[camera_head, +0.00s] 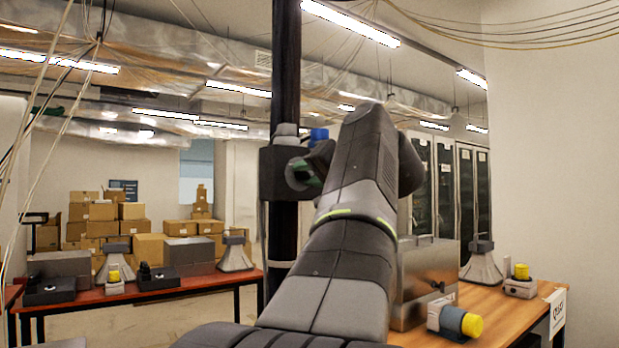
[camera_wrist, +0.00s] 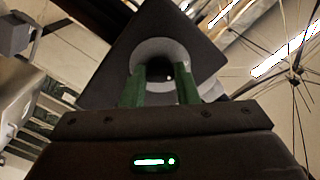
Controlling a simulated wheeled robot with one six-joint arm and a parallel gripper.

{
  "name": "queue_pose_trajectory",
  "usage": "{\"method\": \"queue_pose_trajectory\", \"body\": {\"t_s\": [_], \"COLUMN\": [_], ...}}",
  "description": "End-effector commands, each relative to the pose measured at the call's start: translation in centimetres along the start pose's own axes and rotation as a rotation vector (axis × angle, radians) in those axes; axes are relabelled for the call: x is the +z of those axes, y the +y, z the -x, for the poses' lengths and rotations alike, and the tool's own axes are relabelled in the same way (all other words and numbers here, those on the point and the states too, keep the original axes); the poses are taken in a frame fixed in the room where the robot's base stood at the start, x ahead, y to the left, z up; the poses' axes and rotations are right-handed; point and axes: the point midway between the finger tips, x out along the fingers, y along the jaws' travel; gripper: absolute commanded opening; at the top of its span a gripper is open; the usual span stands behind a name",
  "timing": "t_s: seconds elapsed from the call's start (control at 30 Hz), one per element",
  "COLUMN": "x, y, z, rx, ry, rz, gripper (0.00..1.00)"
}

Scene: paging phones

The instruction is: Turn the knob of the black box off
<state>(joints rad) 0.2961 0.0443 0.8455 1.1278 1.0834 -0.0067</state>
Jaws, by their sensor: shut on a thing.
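The black box (camera_head: 272,172) is fixed to a dark vertical pole in the middle of the head view. In the wrist view the black box (camera_wrist: 112,72) appears as a tilted dark square with a round grey knob (camera_wrist: 150,50) on its face. My gripper (camera_head: 306,173) is at the box's right side in the head view, where my arm partly hides the box. In the wrist view the two green fingers of my gripper (camera_wrist: 163,78) are on either side of the knob, shut on it. The knob's exact turn position cannot be told.
A wooden table (camera_head: 505,318) at the right bears a metal case (camera_head: 428,275) and a device with a yellow knob (camera_head: 521,271). A red table (camera_head: 195,284) at the left bears several devices. Stacked cardboard boxes (camera_head: 100,220) stand behind it. Cables hang at far left.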

Motion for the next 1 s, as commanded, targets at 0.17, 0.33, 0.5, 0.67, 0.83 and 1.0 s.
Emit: {"method": "queue_pose_trajectory", "body": {"t_s": [0.17, 0.33, 0.5, 0.67, 0.83, 1.0], "x": [0.1, 0.1, 0.1, 0.0, 0.0, 0.0], "y": [0.1, 0.1, 0.1, 0.1, 0.1, 0.2], "z": [0.0, 0.0, 0.0, 0.0, 0.4, 2.3], "rx": [0.002, 0.002, 0.002, 0.001, 0.002, 0.004], "ry": [-0.003, -0.003, -0.002, -0.001, 0.001, 0.004], "rz": [0.002, 0.002, 0.001, 0.001, 0.001, 0.002], "gripper": [0.04, 0.04, 0.49, 0.49, 0.49, 0.49]}}
